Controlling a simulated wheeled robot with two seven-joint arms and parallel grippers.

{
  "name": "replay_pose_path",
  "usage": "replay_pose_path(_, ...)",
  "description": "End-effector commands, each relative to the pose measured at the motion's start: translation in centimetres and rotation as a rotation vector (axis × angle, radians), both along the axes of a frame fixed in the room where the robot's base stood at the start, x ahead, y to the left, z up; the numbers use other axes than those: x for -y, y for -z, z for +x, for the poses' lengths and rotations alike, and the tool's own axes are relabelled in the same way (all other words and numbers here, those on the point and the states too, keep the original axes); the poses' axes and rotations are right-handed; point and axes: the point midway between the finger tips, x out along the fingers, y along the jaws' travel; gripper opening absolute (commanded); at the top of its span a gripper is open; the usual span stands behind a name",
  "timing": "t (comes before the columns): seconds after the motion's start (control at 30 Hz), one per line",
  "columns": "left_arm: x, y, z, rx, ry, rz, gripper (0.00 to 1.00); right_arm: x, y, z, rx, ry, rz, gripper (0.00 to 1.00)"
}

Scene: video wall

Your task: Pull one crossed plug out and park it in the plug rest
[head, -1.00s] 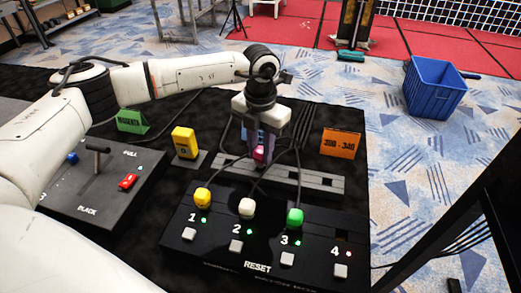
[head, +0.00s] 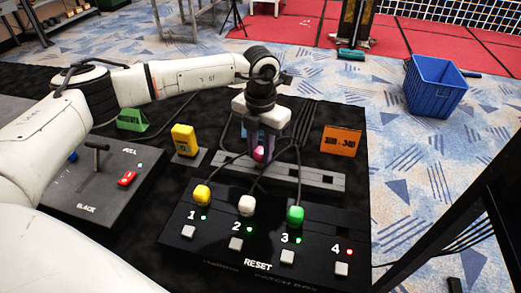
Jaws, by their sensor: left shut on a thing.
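The black patch box (head: 190,255) has numbered positions 1 to 4. A yellow plug (head: 202,194) sits at 1, a white plug (head: 246,205) at 2 and a green plug (head: 295,214) at 3; no plug shows at 4. The grey slotted bar (head: 322,181), which looks like the plug rest, lies behind the box. My left gripper (head: 259,155) points down over this bar, shut on a pink plug (head: 259,154). Whether the pink plug touches the bar is hidden by the fingers and cables. My right gripper is not in view.
A yellow meter (head: 185,140) and a green card (head: 132,120) stand left of the gripper. An orange card (head: 341,141) stands to its right. A grey lever box (head: 98,192) is at left. Dark cables loop around the gripper. A blue crate (head: 434,87) stands on the carpet.

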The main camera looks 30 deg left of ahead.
Motion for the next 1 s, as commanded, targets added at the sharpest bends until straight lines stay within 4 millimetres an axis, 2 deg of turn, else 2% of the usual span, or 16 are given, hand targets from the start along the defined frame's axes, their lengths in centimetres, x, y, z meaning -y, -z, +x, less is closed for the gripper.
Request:
replay_pose_path(0.8,0.0,1.7,0.0,0.000,0.000,-0.001,0.03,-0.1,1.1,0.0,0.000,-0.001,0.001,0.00)
replay_pose_path(0.83,0.0,1.7,0.0,0.000,0.000,-0.001,0.27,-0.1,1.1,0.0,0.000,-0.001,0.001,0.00)
replay_pose_path(0.93,0.0,1.6,0.0,0.000,0.000,0.000,0.44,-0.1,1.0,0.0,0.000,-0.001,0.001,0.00)
replay_pose_path(1.0,0.0,1.6,0.0,0.000,0.000,0.000,0.47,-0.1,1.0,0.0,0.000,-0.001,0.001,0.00)
